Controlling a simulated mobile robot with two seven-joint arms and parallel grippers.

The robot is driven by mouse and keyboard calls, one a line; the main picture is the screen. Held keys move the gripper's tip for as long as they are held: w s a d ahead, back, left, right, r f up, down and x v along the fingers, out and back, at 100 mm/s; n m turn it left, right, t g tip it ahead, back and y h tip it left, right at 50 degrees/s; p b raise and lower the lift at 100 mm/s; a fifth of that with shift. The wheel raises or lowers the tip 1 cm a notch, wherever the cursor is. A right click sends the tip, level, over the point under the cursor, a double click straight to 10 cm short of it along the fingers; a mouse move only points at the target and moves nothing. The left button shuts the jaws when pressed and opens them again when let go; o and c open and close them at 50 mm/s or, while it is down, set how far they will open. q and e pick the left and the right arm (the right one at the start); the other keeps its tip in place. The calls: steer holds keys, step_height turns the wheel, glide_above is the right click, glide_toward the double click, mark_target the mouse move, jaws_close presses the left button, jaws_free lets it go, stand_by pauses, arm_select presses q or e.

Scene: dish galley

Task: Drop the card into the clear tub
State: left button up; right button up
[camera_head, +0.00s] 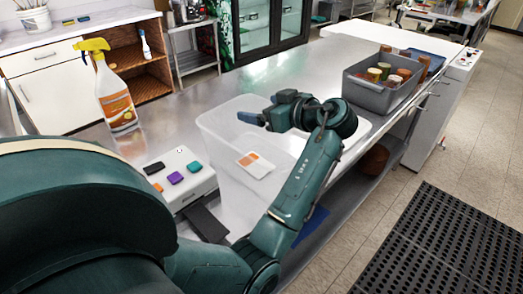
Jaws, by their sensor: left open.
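The clear tub (217,150) stands on the steel counter in front of me, with its rim facing up. A white card with orange patches (256,165) shows within the tub's outline, apart from my fingers. I cannot tell whether it rests on the tub's floor or is above it. My left gripper (257,110) is open and empty, over the far part of the tub, with its fingers pointing left. My left forearm crosses the tub's right side and hides part of it. My right gripper is not in view.
A spray bottle with a yellow head (115,98) stands left of the tub. A white box with several coloured pieces (178,172) is close on the tub's left. A grey bin of jars (377,92) stands at the right. Bare steel counter (180,100) lies behind the tub.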

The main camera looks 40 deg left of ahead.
arm_select(q)
steer(key=b+v, duration=0.1)
steer(key=v, duration=0.8)
steer(key=shift+d+r+b, duration=0.15)
steer(key=shift+d+b, duration=0.15)
steer(key=shift+d, duration=0.05)
